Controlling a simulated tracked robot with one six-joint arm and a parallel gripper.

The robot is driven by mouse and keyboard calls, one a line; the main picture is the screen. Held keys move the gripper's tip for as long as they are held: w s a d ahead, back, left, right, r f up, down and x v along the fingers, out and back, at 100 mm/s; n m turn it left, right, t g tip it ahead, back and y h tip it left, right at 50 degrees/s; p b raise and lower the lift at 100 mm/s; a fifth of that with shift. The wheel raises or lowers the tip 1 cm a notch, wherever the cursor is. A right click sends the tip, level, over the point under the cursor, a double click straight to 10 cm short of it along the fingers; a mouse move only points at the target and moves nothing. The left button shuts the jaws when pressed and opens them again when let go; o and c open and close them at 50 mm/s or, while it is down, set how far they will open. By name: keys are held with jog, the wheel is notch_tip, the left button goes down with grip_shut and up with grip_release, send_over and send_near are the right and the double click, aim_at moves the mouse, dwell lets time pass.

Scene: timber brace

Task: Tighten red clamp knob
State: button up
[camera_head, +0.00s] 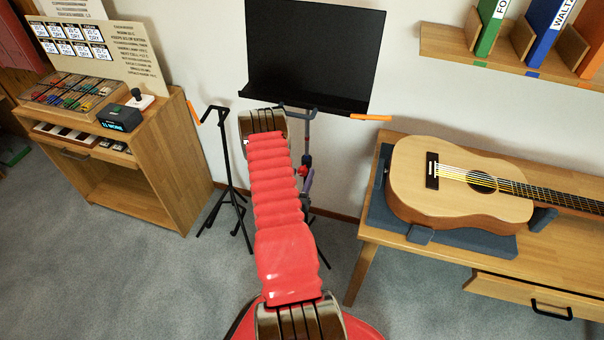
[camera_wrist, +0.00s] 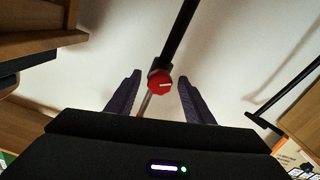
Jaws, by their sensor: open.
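The red clamp knob (camera_wrist: 160,83) sits on the dark pole of the music stand (camera_head: 316,50). In the wrist view it has a pale pointer line and lies between the two dark purple fingers of my gripper (camera_wrist: 153,97), near their tips. The fingers stand apart, with a gap on each side of the knob, and are not closed on it. Whether the knob is level with the fingertips or beyond them I cannot tell. In the head view the knob (camera_head: 303,171) shows small, just right of my red arm. My arm hides part of the stand.
A wooden table with an acoustic guitar (camera_head: 460,180) on a dark cradle stands at the right. A wooden cabinet (camera_head: 160,170) is at the left. A black folding stand (camera_head: 233,180) stands left of my arm. A shelf with binders (camera_head: 490,55) is above the guitar.

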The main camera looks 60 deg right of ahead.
jog(key=shift+w+d, duration=0.15)
jog(key=shift+d, duration=0.8)
jog(key=shift+a, duration=0.1)
jog(key=c, duration=1.1)
